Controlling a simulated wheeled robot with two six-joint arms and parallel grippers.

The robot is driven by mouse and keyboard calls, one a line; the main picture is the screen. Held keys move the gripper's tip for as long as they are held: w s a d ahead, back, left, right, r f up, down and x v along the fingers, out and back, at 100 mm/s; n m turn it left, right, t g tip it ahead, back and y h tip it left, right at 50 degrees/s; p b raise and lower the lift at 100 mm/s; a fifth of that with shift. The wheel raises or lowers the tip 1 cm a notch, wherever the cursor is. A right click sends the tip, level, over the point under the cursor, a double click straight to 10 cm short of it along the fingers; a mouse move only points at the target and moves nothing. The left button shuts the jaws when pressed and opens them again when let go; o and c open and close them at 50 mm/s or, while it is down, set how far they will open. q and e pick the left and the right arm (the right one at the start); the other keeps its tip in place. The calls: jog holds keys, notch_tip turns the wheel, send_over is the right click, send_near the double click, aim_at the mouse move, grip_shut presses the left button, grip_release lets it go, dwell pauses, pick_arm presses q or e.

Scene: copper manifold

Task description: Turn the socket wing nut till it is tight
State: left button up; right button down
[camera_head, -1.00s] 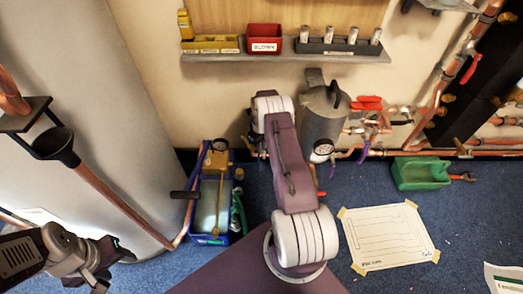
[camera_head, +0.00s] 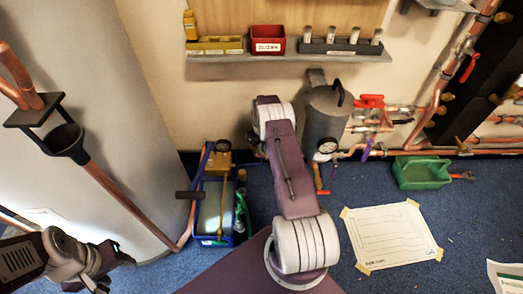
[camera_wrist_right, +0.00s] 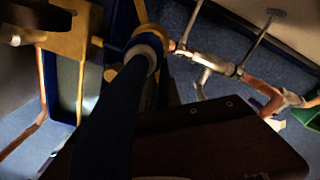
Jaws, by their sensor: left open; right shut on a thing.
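My right arm reaches to the wall in the head view. Its gripper is largely hidden there behind its own links, left of the grey cylinder. In the right wrist view a round fitting with a pale ring (camera_wrist_right: 151,48) lies at the end of a dark blue shaft. My right gripper is shut on what appears to be the socket wing nut, but its wings and the grip are too dark to make out. The brass pump head (camera_wrist_right: 68,38) lies left of the fitting. My left gripper (camera_head: 112,268) is open and empty at the lower left of the head view.
A grey cylinder (camera_head: 322,115), copper pipes (camera_head: 400,153) and a red lever (camera_head: 370,101) are at the wall. A green bin (camera_head: 421,173) and a paper sheet (camera_head: 390,236) lie to the right.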

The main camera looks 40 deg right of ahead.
jog(key=c, duration=1.5)
grip_release()
notch_tip(320, 180, up, 9)
jog(key=p, duration=0.5)
